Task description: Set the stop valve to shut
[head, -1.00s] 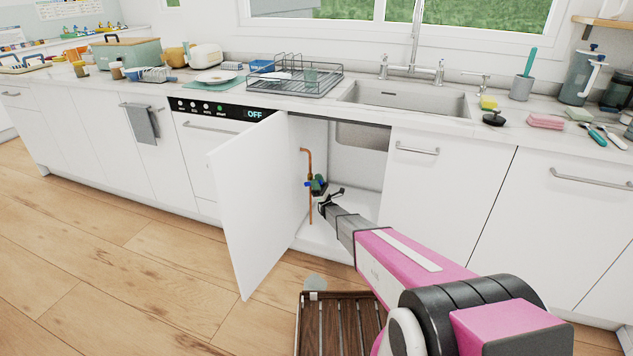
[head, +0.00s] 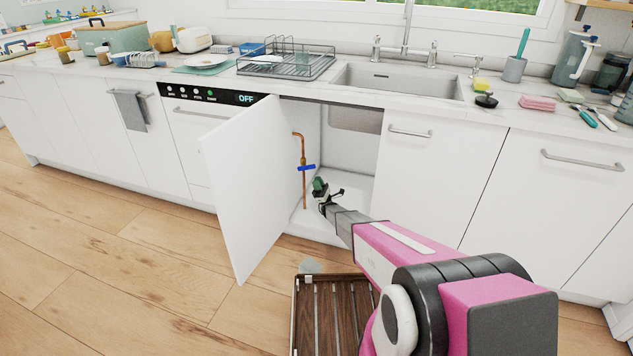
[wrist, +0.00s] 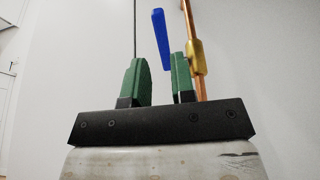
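The stop valve has a blue lever (head: 306,167) and a brass body (wrist: 196,58) on an upright copper pipe (head: 304,190) inside the open sink cabinet. In the head view the lever lies across the pipe, close to level. In the wrist view the lever (wrist: 162,38) shows beyond and above the gap between my fingers. My gripper (head: 319,187) has green fingertips and is just below and right of the valve, apart from it. In the wrist view my gripper (wrist: 160,82) has its fingers apart with nothing held.
The open white cabinet door (head: 255,185) stands left of my arm. The cabinet's right side is closed by a white front (head: 435,180). The sink bowl (head: 355,118) hangs above inside. A slatted wooden piece (head: 335,310) is on the floor below my arm.

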